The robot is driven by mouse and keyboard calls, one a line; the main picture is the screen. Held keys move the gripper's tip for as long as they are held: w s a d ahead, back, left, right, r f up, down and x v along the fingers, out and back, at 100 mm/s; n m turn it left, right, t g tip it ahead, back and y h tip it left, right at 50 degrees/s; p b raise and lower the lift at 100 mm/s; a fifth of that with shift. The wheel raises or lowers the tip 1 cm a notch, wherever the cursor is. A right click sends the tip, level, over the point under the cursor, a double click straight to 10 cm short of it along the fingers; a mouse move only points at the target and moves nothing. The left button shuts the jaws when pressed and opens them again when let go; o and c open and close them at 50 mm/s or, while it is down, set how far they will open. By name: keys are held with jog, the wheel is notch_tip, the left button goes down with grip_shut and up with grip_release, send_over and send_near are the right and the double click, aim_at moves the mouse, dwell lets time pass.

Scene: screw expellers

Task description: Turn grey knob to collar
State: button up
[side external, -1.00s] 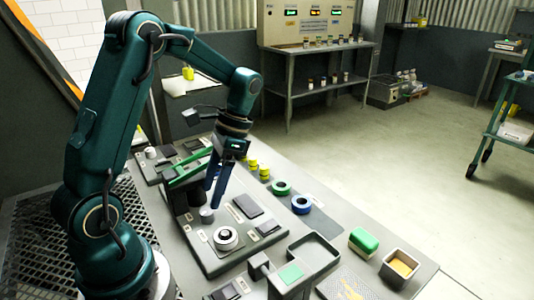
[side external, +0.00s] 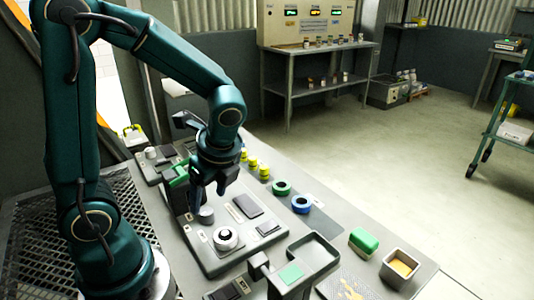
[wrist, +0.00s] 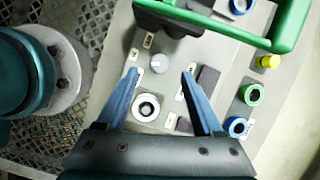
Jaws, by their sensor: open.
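The grey knob (wrist: 157,61) is a small round pale-grey cap on a grey panel, with several small white label plates (wrist: 148,40) around it whose print is too small to read. In the side view the knob (side external: 206,214) stands just below my gripper. My gripper (side external: 208,193) points down with blue fingers. In the wrist view my gripper (wrist: 160,72) is open and empty, one fingertip on either side of the knob's lower edge and apart from it. I cannot tell which label plate is the collar mark.
A white ring-shaped dial (wrist: 146,106) sits close to the knob, between my fingers in the wrist view. A green handle (wrist: 289,30) arches over the panel at upper right. Green (side external: 281,187) and blue (side external: 301,204) rings and yellow parts (side external: 264,172) stand on the right.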

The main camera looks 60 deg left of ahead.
aim_at(207, 212)
jog(key=shift+f+m, duration=0.2)
jog(key=shift+m, duration=0.2)
jog(key=shift+x, duration=2.4)
grip_shut()
